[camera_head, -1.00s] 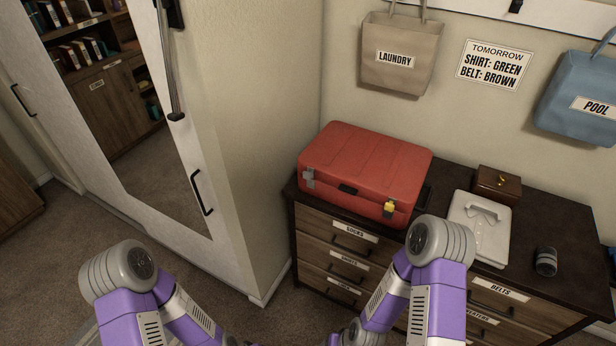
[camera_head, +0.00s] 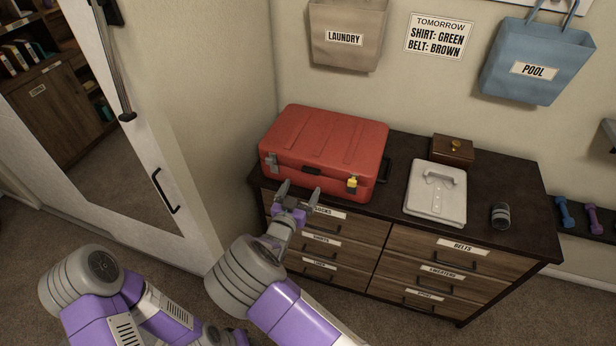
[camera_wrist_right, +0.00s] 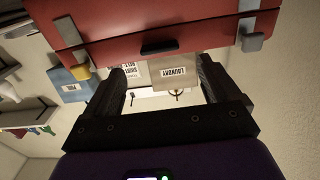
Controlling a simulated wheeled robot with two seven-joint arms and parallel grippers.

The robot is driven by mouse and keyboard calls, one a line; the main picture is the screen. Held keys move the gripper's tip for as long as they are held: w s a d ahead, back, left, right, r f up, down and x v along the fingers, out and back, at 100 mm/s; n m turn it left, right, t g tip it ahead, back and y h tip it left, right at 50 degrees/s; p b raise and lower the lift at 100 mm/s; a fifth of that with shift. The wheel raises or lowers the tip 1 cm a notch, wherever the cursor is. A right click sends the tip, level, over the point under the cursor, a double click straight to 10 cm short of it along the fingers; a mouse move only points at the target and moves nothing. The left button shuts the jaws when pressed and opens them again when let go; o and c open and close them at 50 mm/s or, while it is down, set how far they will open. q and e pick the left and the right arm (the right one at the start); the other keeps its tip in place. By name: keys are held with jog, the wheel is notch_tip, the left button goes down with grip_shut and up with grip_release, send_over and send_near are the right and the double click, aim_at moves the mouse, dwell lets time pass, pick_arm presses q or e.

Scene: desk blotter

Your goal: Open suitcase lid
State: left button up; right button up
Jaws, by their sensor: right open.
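A red suitcase (camera_head: 330,135) lies flat with its lid shut on the dark dresser top; it also shows upside down in the right wrist view (camera_wrist_right: 150,22). Its front has a grey latch (camera_head: 271,162) at the left, a dark handle (camera_head: 313,171) in the middle and a yellow clasp (camera_head: 352,184) at the right. My right gripper (camera_head: 299,189) is open and empty, just in front of the suitcase's front face near the handle. In the wrist view its fingers (camera_wrist_right: 162,72) are apart with the handle (camera_wrist_right: 158,46) beyond them.
Bags (camera_head: 345,35) hang above on the wall. A mirrored wardrobe door (camera_head: 170,190) stands at the left. The floor in front is clear.

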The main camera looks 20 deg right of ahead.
jog(key=x, duration=0.6)
jog(key=shift+w+d+f+b, duration=0.1)
jog(key=shift+w+d+b, duration=0.15)
jog(key=shift+b, duration=0.1)
